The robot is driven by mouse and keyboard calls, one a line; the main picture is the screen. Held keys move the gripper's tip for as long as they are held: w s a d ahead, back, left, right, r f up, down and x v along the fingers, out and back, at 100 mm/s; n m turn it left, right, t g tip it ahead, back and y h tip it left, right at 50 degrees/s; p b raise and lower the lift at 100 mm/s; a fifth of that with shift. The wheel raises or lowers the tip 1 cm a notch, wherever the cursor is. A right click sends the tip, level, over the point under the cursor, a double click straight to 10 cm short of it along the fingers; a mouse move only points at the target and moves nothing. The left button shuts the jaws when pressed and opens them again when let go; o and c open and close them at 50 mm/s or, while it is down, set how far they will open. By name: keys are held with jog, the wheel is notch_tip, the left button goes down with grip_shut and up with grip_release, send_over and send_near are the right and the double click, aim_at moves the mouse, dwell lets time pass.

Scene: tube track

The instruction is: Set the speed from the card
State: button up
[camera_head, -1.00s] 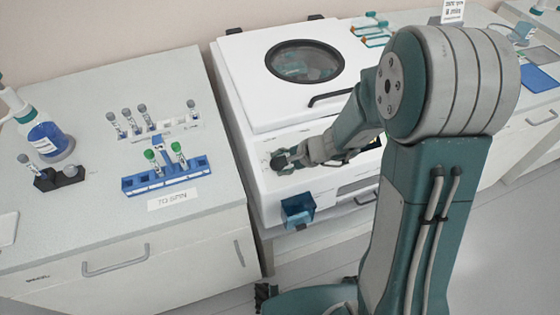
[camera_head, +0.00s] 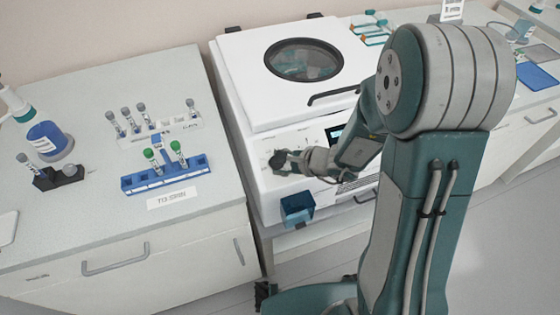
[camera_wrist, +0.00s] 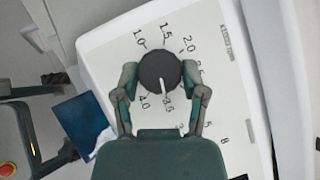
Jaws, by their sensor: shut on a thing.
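The speed knob (camera_wrist: 157,68) is a dark round dial on the white front panel of the centrifuge (camera_head: 245,75), ringed by printed numbers from 1.0 to 4.0. Its white pointer line is toward the 3.5 mark in the wrist view. My gripper (camera_wrist: 160,75) is shut on the knob, one finger on each side of it. In the head view my gripper (camera_head: 284,161) is at the left of the front panel and largely hides the knob. A small white card (camera_head: 452,10) with print stands at the back right, its text too small to read.
A blue open bin (camera_head: 297,208) hangs on the machine's front, below my gripper. A small lit display (camera_head: 334,133) is right of my gripper. On the left bench stand a blue rack (camera_head: 140,184) with green-capped tubes and a white rack (camera_head: 187,128) with grey-capped tubes.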

jog(key=o, duration=1.1)
jog(key=shift+o, duration=0.2)
jog(key=v, duration=1.1)
jog(key=shift+s+d+r, duration=0.2)
jog(key=shift+d, duration=0.1)
jog(key=s+a+r+n+g+h, duration=0.2)
jog(key=s+r+n+g+h, duration=0.1)
jog(key=s+r+n, duration=0.5)
jog(key=s+d+r+n+t+h, duration=0.2)
jog(key=s+d+r+n+h, duration=0.3)
jog(key=r+n+h, duration=0.1)
jog(key=r+n, duration=0.1)
jog(key=n, duration=0.1)
jog(key=shift+d+n, duration=0.3)
jog(key=shift+d, duration=0.1)
